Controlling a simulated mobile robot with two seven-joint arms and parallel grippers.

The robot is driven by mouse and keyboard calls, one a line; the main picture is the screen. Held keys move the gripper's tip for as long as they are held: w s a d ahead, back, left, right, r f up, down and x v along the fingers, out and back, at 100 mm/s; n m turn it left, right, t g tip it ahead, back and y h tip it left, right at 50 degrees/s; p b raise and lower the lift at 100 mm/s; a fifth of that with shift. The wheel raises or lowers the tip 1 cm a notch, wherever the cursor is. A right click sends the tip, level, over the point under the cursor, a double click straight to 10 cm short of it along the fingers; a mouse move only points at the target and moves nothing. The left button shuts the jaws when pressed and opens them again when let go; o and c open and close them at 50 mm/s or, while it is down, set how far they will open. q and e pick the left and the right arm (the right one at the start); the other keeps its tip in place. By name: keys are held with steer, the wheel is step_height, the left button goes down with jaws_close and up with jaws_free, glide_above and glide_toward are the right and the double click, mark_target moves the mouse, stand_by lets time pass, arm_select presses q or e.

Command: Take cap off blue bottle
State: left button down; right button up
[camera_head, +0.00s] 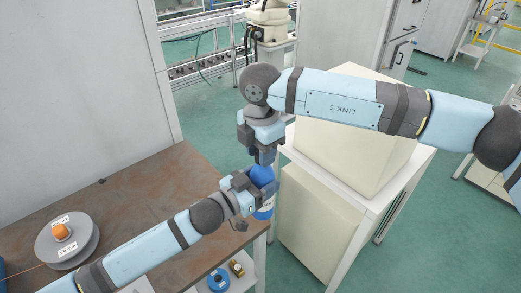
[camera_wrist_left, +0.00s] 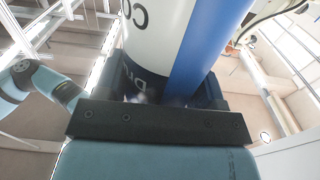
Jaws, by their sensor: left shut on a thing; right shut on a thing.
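The blue bottle (camera_head: 263,174) is held upright by my left gripper (camera_head: 259,188), which is shut around its side beyond the edge of the brown table. The bottle (camera_wrist_left: 205,40), blue with a white lettered label, fills the middle of the left wrist view between the fingers (camera_wrist_left: 165,92). My right gripper (camera_head: 264,154) points down from above, directly over the bottle's top, and is shut on the cap. The cap is hidden by the fingers, so I cannot tell whether it is still on the bottle's neck.
The brown table (camera_head: 150,185) holds a grey spool (camera_head: 68,243) with an orange centre at the left. Blue and yellow items (camera_head: 219,279) sit on a shelf below the table's front. A white stand with a cream box (camera_head: 325,225) is to the right.

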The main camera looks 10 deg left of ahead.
steer(key=n, duration=0.6)
steer(key=shift+d+r+n, duration=0.1)
steer(key=shift+d+n, duration=0.05)
steer(key=shift+n, duration=0.15)
steer(key=n, duration=0.6)
steer(key=shift+d, duration=0.1)
steer(key=n, duration=0.6)
steer(key=shift+w+d+n, duration=0.1)
steer(key=shift+n, duration=0.2)
steer(key=n, duration=0.4)
steer(key=shift+w, duration=0.1)
steer(key=n, duration=0.4)
steer(key=shift+w, duration=0.1)
steer(key=n, duration=0.6)
steer(key=shift+w+n, duration=0.1)
steer(key=shift+n, duration=0.2)
steer(key=n, duration=0.4)
steer(key=shift+r, duration=0.1)
steer(key=n, duration=0.6)
steer(key=shift+w+a+n, duration=0.1)
steer(key=shift+a+n, duration=0.1)
steer(key=shift+n, duration=0.1)
steer(key=n, duration=0.5)
steer(key=shift+a, duration=0.1)
steer(key=shift+r, duration=0.2)
steer(key=shift+r, duration=0.9)
